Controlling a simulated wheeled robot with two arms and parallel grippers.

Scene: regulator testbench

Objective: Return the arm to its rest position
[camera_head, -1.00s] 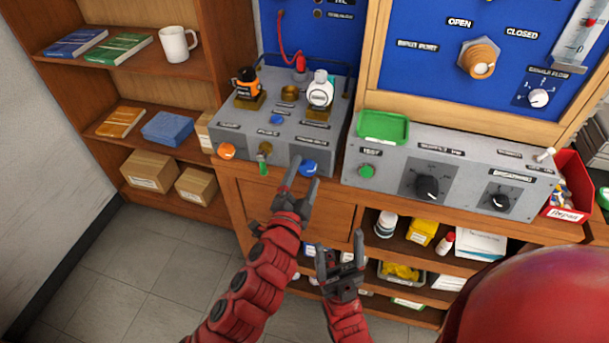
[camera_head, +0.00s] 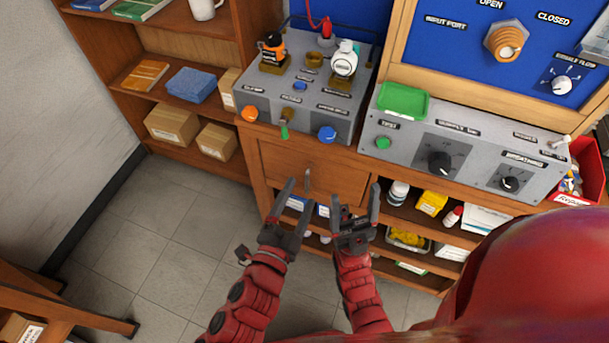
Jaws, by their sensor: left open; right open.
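My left gripper (camera_head: 297,186) is open and empty. It hangs in front of the wooden cabinet, below the grey test box (camera_head: 304,105) and apart from its knobs. My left red arm (camera_head: 249,301) reaches up from the bottom edge. My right gripper (camera_head: 354,204) is open and empty, close to the right of the left one, in front of the lower shelves. My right red arm (camera_head: 359,290) also comes up from the bottom edge.
The grey box carries an orange knob (camera_head: 250,114), a green-tipped lever (camera_head: 285,131) and a blue knob (camera_head: 327,134). A green tray (camera_head: 403,102) sits on the grey control panel (camera_head: 466,158). Floor tiles (camera_head: 180,225) at left are clear. A wooden table (camera_head: 65,309) shows at lower left.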

